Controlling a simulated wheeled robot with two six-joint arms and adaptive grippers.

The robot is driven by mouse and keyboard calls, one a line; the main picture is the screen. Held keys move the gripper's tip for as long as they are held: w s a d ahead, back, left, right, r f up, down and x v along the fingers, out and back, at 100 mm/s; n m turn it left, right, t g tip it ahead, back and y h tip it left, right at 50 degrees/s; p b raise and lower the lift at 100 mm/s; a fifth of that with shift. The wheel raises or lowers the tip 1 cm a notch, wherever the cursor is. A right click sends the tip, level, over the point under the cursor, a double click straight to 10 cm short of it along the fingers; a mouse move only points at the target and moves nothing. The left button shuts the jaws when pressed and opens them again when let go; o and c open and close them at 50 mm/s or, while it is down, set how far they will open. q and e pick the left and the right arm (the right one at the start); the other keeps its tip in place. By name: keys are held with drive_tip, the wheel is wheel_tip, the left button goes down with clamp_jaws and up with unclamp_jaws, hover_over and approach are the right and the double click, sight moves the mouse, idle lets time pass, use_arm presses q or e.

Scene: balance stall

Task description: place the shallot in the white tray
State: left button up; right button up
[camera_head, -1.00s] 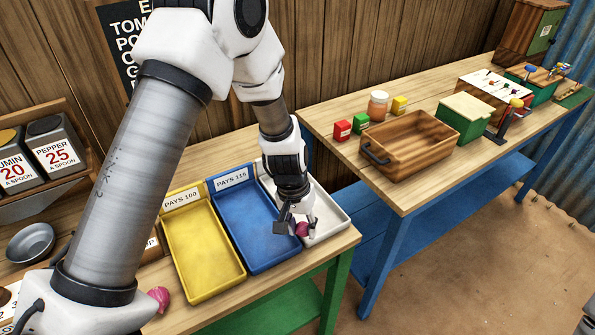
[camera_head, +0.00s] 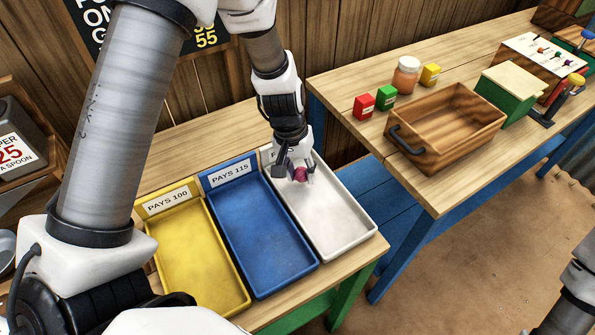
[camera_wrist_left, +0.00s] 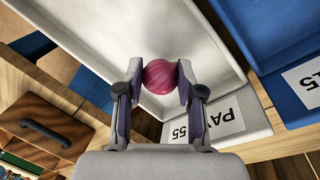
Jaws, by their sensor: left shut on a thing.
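The shallot (camera_head: 300,174) is a small, round, purple-pink bulb. My left gripper (camera_head: 297,176) is shut on it, over the label end of the white tray (camera_head: 340,222). In the left wrist view the shallot (camera_wrist_left: 161,77) sits between the two fingertips of the gripper (camera_wrist_left: 160,84), with the tray's white floor (camera_wrist_left: 120,35) behind it. I cannot tell whether the shallot touches the tray floor. The gripper hides part of the tray's label. At the right edge of the head view a part of my right arm shows, but not its gripper's fingers.
Left of the white tray are a blue tray (camera_head: 262,240) marked PAYS 115 and a yellow tray (camera_head: 200,262) marked PAYS 100. On the second table are a wooden crate (camera_head: 447,125), a red box (camera_head: 364,106), a green box (camera_head: 386,97) and an orange jar (camera_head: 406,76).

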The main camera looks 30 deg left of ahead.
use_arm(q)
drive_tip(key=shift+s+d+f+b, duration=0.1)
drive_tip(key=shift+d+f+b, duration=0.15)
drive_tip(key=shift+f, duration=0.6)
drive_tip(key=shift+r, duration=0.1)
drive_tip(key=shift+w+a, duration=0.2)
drive_tip(key=shift+w, duration=0.15)
drive_tip(key=o, duration=0.9)
drive_tip(key=shift+a, duration=0.1)
drive_tip(key=shift+o, duration=0.3)
drive_tip(key=shift+s, duration=0.25)
drive_tip(key=shift+r+p, duration=0.3)
drive_tip(key=shift+r, duration=0.05)
wheel_tip(320, 180, up, 11)
drive_tip(key=a, duration=0.1)
drive_tip(key=shift+a, duration=0.4)
